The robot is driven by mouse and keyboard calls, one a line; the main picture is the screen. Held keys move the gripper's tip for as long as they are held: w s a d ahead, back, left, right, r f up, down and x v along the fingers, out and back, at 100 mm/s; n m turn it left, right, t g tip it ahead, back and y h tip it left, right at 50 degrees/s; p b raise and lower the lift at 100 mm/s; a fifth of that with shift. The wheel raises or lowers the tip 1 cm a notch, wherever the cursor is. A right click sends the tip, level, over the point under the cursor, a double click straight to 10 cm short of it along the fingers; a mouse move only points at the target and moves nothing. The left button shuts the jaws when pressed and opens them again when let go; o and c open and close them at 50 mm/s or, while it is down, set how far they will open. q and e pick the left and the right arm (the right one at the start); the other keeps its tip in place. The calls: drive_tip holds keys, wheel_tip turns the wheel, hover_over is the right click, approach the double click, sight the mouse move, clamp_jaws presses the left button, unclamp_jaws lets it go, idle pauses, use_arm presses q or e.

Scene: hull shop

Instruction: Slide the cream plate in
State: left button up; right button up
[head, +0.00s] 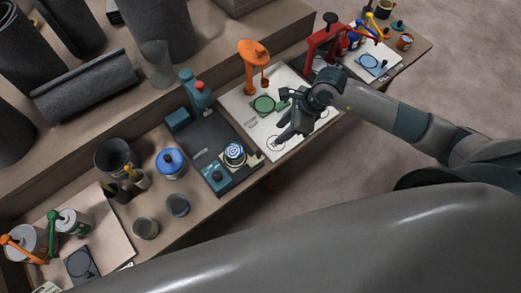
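A small cream piece (254,158), perhaps the cream plate, shows at the right side of a blue-and-white ringed disc (235,150). Both sit at the front end of a dark machine with a teal column (197,92). I cannot tell if the piece lies in a slot. My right gripper (281,115) is over the cream board (246,112) right of the machine, with its dark fingers spread apart. I see nothing between them. A green disc (264,104) lies on the board beside the fingers. My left gripper is not in view.
An orange stand (249,68) rises at the board's back edge. A red press (322,45) stands right of it. A blue-lidded tin (171,162) and grey cups (178,205) stand left of the machine. Grey rolls (90,85) lie on the back shelf.

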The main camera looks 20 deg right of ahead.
sight(259, 153)
drive_tip(key=p+x, duration=0.4)
drive_tip(key=x, duration=1.1)
drive_tip(key=shift+w+a+f, duration=0.15)
drive_tip(key=shift+a+f, duration=0.1)
drive_tip(key=shift+f, duration=0.1)
drive_tip(key=shift+x, duration=0.75)
drive_tip(key=shift+c, duration=0.2)
clamp_jaws()
